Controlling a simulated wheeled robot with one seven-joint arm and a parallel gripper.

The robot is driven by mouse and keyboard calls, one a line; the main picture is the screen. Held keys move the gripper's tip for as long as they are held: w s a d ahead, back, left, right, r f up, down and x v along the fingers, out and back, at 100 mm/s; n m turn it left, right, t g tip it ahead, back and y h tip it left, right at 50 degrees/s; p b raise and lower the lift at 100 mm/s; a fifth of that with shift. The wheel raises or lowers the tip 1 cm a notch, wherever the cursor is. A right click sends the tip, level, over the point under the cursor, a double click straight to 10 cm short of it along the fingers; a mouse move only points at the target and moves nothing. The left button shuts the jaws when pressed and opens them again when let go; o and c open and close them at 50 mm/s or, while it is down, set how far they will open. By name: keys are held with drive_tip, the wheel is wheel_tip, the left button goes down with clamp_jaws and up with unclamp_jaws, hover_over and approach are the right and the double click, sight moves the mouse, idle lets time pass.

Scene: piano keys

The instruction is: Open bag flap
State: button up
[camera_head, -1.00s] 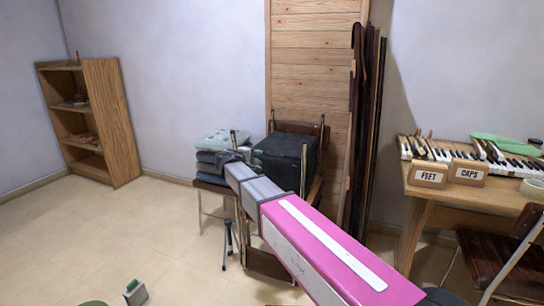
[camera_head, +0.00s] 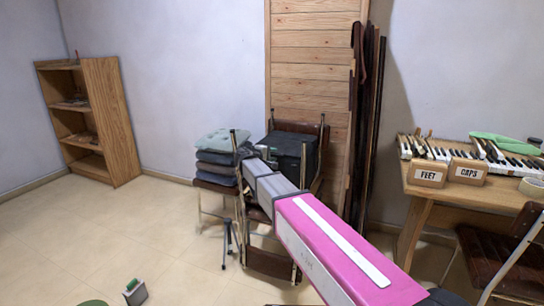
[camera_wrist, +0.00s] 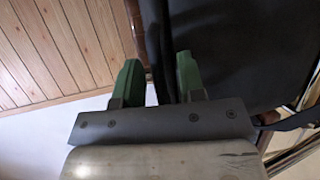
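The bag (camera_head: 288,150) is a dark, boxy shape on a chair against the back wall, partly hidden by my arm in the head view. In the wrist view dark fabric, apparently the bag (camera_wrist: 240,50), fills the upper right. My gripper (camera_wrist: 160,75) has two green fingers standing apart, with a narrow dark strip between them. A light gap shows beside the strip, so the fingers do not look closed on it. I cannot tell whether the strip is the flap's edge. The fingertips are hidden or too small to make out in the head view.
Folded cushions (camera_head: 216,158) are stacked on a seat left of the bag. Metal chair frames surround it. A wooden panel (camera_head: 312,60) and dark upright boards (camera_head: 365,130) stand behind. A table (camera_head: 470,195) with piano keys is at right. The floor at left is mostly open.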

clamp_jaws()
